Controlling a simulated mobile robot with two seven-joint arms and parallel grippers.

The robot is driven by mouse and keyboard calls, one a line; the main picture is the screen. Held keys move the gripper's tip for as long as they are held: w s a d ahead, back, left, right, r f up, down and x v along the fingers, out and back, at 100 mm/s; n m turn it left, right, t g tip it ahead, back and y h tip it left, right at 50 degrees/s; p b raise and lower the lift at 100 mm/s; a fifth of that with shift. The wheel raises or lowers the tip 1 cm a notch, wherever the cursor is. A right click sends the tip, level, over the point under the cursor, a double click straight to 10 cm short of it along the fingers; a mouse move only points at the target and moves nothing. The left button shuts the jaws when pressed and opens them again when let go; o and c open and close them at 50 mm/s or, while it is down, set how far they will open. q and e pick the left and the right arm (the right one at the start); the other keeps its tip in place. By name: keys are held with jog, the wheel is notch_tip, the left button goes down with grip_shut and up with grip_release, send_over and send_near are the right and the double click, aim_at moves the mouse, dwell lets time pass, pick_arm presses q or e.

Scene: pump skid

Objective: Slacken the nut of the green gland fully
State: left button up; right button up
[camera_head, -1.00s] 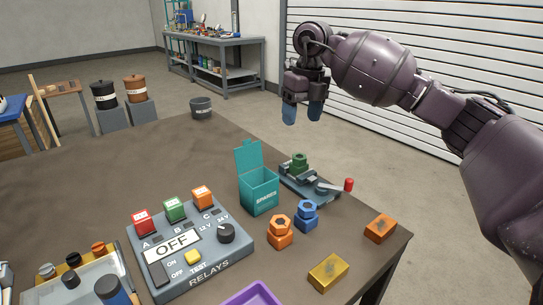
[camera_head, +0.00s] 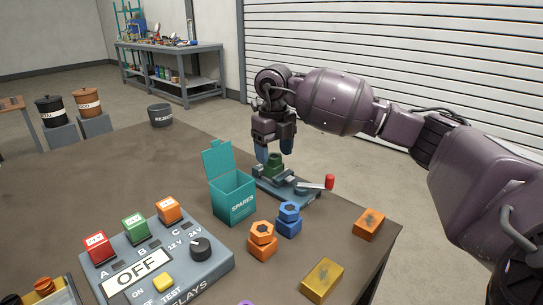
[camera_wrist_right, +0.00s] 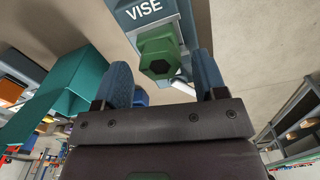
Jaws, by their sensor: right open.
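The green gland (camera_head: 274,165) stands upright in the grey vise (camera_head: 292,187) at the table's far right. Its hexagonal top shows in the right wrist view (camera_wrist_right: 158,58). My right gripper (camera_head: 275,155) points down just above and around the gland, its blue fingers apart. In the right wrist view the open fingers (camera_wrist_right: 163,82) are on either side below the gland, with gaps and no visible contact. The vise plate (camera_wrist_right: 143,12) shows there too. My left gripper is not in view.
The teal SPARES box (camera_head: 233,197) with raised lid stands close left of the vise. The vise handle has a red knob (camera_head: 330,182). Orange (camera_head: 262,241) and blue (camera_head: 288,219) glands, an orange block (camera_head: 369,224) and a yellow block (camera_head: 322,279) stand nearer. The relay panel (camera_head: 190,262) is at front left.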

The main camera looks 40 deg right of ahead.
jog(key=shift+f, duration=0.4)
jog(key=c, duration=0.9)
jog(key=shift+c, duration=0.2)
